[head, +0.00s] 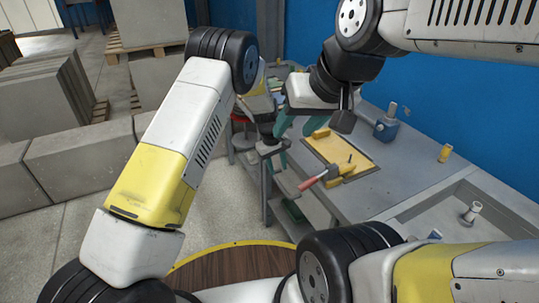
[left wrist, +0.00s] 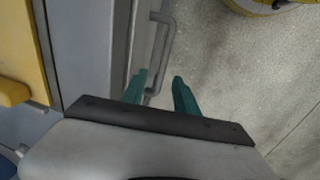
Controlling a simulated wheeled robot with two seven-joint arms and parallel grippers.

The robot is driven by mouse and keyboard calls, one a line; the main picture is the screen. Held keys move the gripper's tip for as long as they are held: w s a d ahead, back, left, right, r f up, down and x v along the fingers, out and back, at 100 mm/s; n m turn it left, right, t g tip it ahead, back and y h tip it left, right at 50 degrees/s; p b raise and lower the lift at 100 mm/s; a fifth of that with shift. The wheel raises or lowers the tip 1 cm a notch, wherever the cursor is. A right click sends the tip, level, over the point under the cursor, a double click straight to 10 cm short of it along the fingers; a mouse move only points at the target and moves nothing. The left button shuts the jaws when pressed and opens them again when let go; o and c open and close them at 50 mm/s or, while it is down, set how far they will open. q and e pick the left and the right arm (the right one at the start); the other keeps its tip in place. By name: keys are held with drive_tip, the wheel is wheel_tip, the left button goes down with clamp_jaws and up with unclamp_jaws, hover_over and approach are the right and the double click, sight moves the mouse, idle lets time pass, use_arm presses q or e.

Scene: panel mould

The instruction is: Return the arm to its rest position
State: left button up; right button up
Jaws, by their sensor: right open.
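My left gripper (head: 274,158) is the lower one in the head view, beside the near left edge of the grey workbench. In the left wrist view its two teal fingers (left wrist: 159,90) are apart, with nothing seen held between them. A grey bar handle (left wrist: 161,50) shows beyond the left finger; I cannot tell whether they touch. My right gripper (head: 298,122) hangs over the bench's far left part, its teal fingers open and pointing down. The shallow yellow-edged mould (head: 340,150) lies on the bench to the right of both grippers.
A red-handled tool (head: 313,182) lies at the mould's near edge. A blue-grey device (head: 387,124) and a small yellow block (head: 445,153) stand on the bench (head: 405,170). A recessed tray holds a small pale fitting (head: 471,212). Concrete blocks (head: 80,165) line the left; floor between is clear.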

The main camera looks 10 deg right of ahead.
use_arm(q)
drive_tip(key=s+a+r+t+h, duration=0.1)
drive_tip(key=s+a+r, duration=0.1)
drive_tip(key=a+r, duration=0.55)
drive_tip(key=s+a+r+m, duration=0.15)
drive_tip(key=a+r, duration=0.25)
drive_tip(key=r, duration=0.6)
drive_tip(key=s+a+r+n+t+h, duration=0.1)
drive_tip(key=s+a+r, duration=0.3)
drive_tip(key=r, duration=0.5)
drive_tip(key=s+a+r+m+t+y, duration=0.1)
drive_tip(key=s+a+r, duration=0.3)
drive_tip(key=s+a, duration=0.4)
drive_tip(key=s+a+r+m+t+y, duration=0.1)
drive_tip(key=s+a+r, duration=0.3)
drive_tip(key=s+a, duration=0.4)
drive_tip(key=s+m+t, duration=0.1)
drive_tip(key=s, duration=0.5)
drive_tip(key=shift+a+r+t, duration=0.2)
drive_tip(key=shift+a+t, duration=0.1)
